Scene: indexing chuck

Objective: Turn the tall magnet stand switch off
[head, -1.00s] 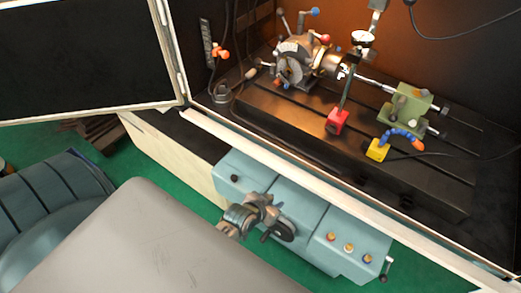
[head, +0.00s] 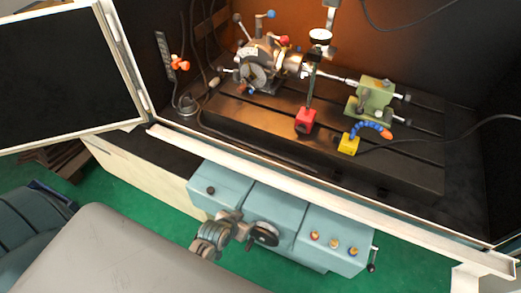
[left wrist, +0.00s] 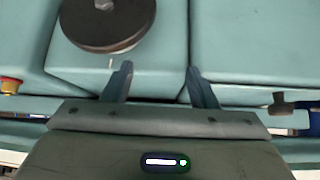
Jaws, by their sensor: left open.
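The tall magnet stand has a red base (head: 306,121) on the slotted machine table, with an upright dark rod and a round dial (head: 319,36) near its top. Its switch is too small to make out. My left gripper (head: 243,223) is low in front of the machine, outside the enclosure and well away from the stand, beside a dark handwheel (head: 264,233). In the left wrist view its two fingers (left wrist: 160,72) are apart with nothing between them. The handwheel (left wrist: 107,20) shows there beyond the left finger. My right gripper is not in view.
A yellow base (head: 348,144) with a blue hose stands right of the red one. The indexing chuck (head: 258,68) is behind left, a green tailstock (head: 371,98) to the right. A pale sill (head: 290,182) runs along the enclosure front. An open door (head: 70,75) is at left.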

